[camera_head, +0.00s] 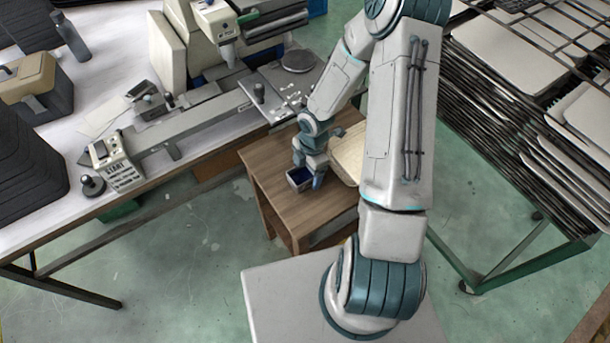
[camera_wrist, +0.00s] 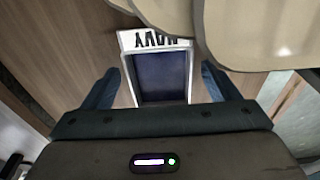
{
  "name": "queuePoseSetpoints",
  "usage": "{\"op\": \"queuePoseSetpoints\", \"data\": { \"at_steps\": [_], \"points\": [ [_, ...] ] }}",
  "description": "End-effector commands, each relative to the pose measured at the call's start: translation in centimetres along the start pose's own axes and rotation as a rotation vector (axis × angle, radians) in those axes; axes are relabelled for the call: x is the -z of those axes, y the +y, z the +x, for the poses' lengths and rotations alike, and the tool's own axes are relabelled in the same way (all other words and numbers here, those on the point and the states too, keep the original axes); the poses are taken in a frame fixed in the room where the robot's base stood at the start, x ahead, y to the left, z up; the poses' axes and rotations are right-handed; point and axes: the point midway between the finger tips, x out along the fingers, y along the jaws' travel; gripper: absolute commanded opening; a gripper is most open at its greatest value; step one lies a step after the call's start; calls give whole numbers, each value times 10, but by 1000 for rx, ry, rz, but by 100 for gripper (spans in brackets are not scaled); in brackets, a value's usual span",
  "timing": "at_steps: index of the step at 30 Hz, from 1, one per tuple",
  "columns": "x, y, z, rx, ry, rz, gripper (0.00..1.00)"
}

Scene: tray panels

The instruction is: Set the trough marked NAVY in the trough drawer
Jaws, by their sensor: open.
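The trough marked NAVY (camera_wrist: 127,40) is a small white open box with a dark navy interior. Its label reads upside down in the wrist view. In the head view the trough (camera_head: 299,181) is at the left part of a small wooden table's top. My gripper (camera_wrist: 158,74) is open, with one finger on each side of the trough and a gap visible at each side. In the head view my gripper (camera_head: 316,170) is right at the trough and partly covers it. I cannot make out a trough drawer in either view.
The small wooden table (camera_head: 285,207) has bare top in front of the trough. A cream, rounded-edge object (camera_head: 350,154) sits close to the trough's right; it also overhangs the wrist view (camera_wrist: 255,30). A machine bench (camera_head: 40,215) stands left, a tray rack (camera_head: 500,60) right.

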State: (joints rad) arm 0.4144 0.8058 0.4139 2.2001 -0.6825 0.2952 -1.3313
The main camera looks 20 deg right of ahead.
Motion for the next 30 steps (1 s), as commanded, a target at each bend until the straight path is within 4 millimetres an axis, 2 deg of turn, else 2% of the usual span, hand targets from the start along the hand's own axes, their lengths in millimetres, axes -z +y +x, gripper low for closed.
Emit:
{"op": "queuePoseSetpoints", "data": {
  "at_steps": [8,9,12,15,16,17,25,30],
  "points": [
    [0,0,4,-1,0,0,82],
    [0,0,4,-1,0,0,76],
    [0,0,4,-1,0,0,48],
    [0,0,4,-1,0,0,25],
    [0,0,4,-1,0,0,25],
    [0,0,4,-1,0,0,20],
    [0,0,1,-2,-1,1,20],
    [1,1,-11,-4,-1,2,20]
  ]
}}
